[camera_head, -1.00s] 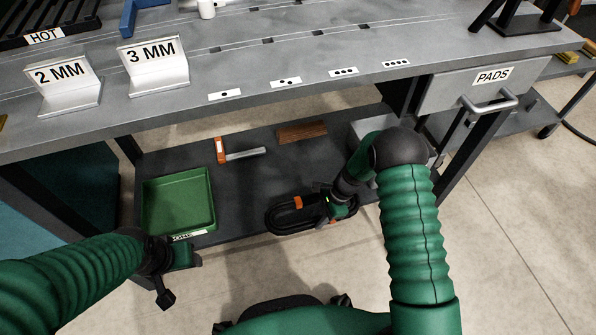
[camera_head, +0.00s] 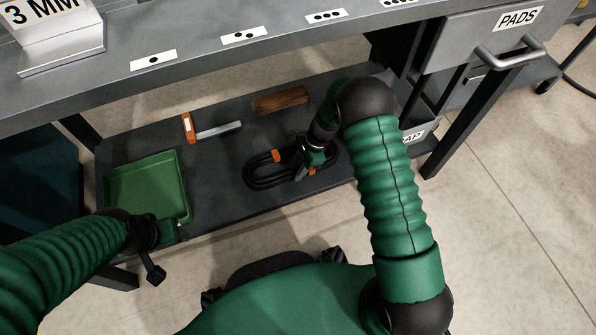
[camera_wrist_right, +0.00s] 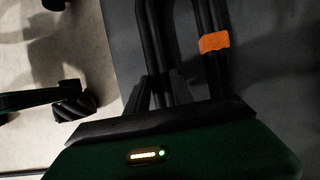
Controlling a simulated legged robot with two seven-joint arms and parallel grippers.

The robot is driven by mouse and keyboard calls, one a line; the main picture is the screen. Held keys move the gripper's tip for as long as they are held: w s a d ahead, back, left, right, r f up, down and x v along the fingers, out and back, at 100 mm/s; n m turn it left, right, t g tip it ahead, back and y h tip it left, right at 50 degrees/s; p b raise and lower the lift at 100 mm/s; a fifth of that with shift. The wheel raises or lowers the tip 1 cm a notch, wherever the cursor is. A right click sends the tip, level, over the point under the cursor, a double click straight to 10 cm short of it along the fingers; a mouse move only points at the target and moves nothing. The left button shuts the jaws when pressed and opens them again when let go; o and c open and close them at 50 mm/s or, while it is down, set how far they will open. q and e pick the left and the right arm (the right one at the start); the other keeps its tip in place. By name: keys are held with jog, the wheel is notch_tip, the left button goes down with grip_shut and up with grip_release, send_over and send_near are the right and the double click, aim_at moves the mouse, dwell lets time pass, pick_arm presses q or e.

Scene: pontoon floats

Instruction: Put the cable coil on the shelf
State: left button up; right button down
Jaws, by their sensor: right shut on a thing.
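The cable coil (camera_head: 262,172) is a flat black oval with orange ties, over the dark lower shelf (camera_head: 225,200) of the bench. My right gripper (camera_head: 301,172) is shut on the coil's right part. In the right wrist view the coil's black strands (camera_wrist_right: 178,55) run between the dark fingers (camera_wrist_right: 172,98), with an orange tie beside them. The coil lies close to the shelf surface; I cannot tell if it touches. My left gripper (camera_head: 168,233) is by the front of the green tray; its jaws are too unclear to judge.
On the shelf are the green tray (camera_head: 150,160) at left, an orange-and-grey tool (camera_head: 210,129), a brown block (camera_head: 281,100) and a grey labelled bin (camera_head: 414,136) at right. The bench top (camera_head: 200,60) and PADS drawer (camera_head: 490,40) overhang above.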

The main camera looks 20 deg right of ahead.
jog(key=c, duration=1.5)
grip_release()
jog(key=o, duration=0.4)
jog(key=shift+r, duration=0.1)
jog(key=p+v, duration=0.5)
jog(key=v, duration=0.2)
jog(key=shift+r, duration=0.35)
jog(key=shift+f, duration=0.1)
